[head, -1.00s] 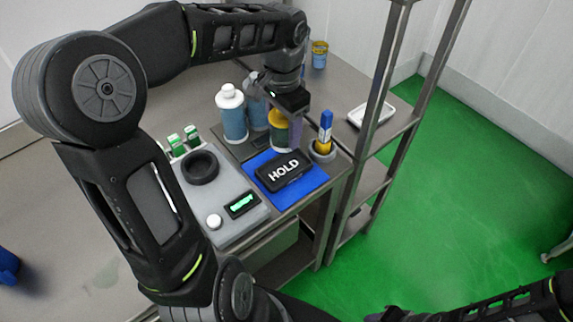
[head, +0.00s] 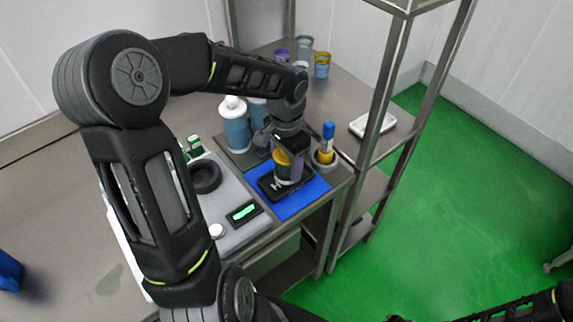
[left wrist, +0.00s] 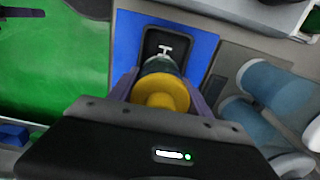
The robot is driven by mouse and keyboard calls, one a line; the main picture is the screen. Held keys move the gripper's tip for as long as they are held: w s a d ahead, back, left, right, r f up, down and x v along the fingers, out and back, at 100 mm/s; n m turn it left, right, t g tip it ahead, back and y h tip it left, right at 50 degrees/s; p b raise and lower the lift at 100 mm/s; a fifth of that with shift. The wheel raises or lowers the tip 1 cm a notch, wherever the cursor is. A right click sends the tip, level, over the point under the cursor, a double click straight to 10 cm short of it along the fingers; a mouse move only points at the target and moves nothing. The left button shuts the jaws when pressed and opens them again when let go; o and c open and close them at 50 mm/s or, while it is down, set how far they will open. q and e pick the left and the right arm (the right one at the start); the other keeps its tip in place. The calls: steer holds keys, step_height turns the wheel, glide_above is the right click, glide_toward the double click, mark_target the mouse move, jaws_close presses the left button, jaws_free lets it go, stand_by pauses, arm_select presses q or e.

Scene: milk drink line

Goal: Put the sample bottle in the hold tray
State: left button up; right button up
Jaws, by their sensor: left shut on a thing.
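In the left wrist view the yellow lid of the bottle (left wrist: 161,94) sits between the fingers of my left gripper (left wrist: 160,98). The black hold tray (head: 266,185) lies on a blue mat (head: 310,197), directly below the bottle, which hides much of its lettering. The tray also shows in the left wrist view (left wrist: 152,42). I cannot tell whether the bottle touches the tray. My right gripper is out of view.
A blue-and-yellow marker stands in a round grey holder (head: 317,163) right of the tray. A grey device (head: 231,190) with a black ring and lit display is on the left. Blue bottles (head: 235,131) stand behind. A metal rack post (head: 378,106) rises at the right.

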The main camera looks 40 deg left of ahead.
arm_select(q)
steer(key=shift+f, duration=0.6)
steer(key=o, duration=1.5)
steer(key=shift+f, duration=0.15)
step_height(320, 180, up, 12)
steer(key=shift+r+b, duration=0.2)
steer(key=shift+b, duration=0.15)
